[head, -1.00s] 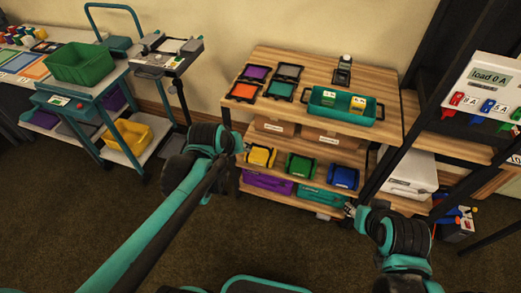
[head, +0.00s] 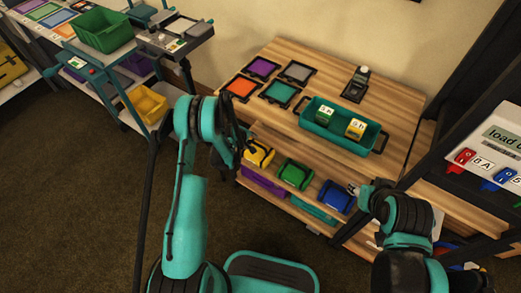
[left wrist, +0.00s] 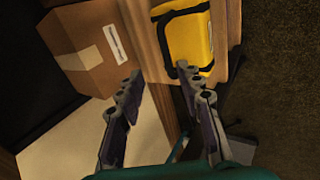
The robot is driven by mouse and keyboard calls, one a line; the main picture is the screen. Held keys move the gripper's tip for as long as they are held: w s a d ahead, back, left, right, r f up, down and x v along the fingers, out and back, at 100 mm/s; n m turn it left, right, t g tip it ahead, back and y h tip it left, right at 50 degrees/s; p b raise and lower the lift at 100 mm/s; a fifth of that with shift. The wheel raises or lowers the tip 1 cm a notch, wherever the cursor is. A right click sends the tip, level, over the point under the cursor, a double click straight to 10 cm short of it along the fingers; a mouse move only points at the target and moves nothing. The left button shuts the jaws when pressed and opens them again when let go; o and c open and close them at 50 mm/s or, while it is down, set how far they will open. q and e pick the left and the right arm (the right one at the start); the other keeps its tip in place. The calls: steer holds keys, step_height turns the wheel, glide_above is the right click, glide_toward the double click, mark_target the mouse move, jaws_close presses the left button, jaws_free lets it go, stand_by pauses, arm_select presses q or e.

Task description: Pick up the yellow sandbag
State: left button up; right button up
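The yellow sandbag (head: 258,152) with black straps lies at the left end of a shelf below the wooden top, beside a green sandbag (head: 295,173) and a blue sandbag (head: 335,197). My left gripper (head: 243,138) is just left of the yellow sandbag. In the left wrist view the yellow sandbag (left wrist: 190,40) lies beyond the fingertips of the left gripper (left wrist: 158,78), which are spread with nothing between them. My right gripper (head: 354,190) is near the blue sandbag; its fingers are too small to judge.
A cardboard box (left wrist: 88,48) stands close by in the left wrist view. The wooden unit's top (head: 350,125) holds a teal tray (head: 315,135) and coloured frames. A yellow bin (head: 148,105) sits on the cart at left. A purple bin (head: 262,183) is under the sandbags.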

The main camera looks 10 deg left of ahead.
mark_target(257, 144)
arm_select(q)
steer(key=b+x, duration=0.1)
steer(key=x, duration=0.2)
steer(key=b+x, duration=0.1)
steer(key=x, duration=0.2)
steer(key=a+b+x, duration=0.1)
steer(key=x, duration=0.2)
steer(key=shift+s+d+f+b, duration=0.1)
steer(key=shift+f+b, duration=0.3)
steer(key=shift+f, duration=0.2)
steer(key=shift+r, duration=0.15)
steer(key=shift+n, duration=0.3)
jaws_close()
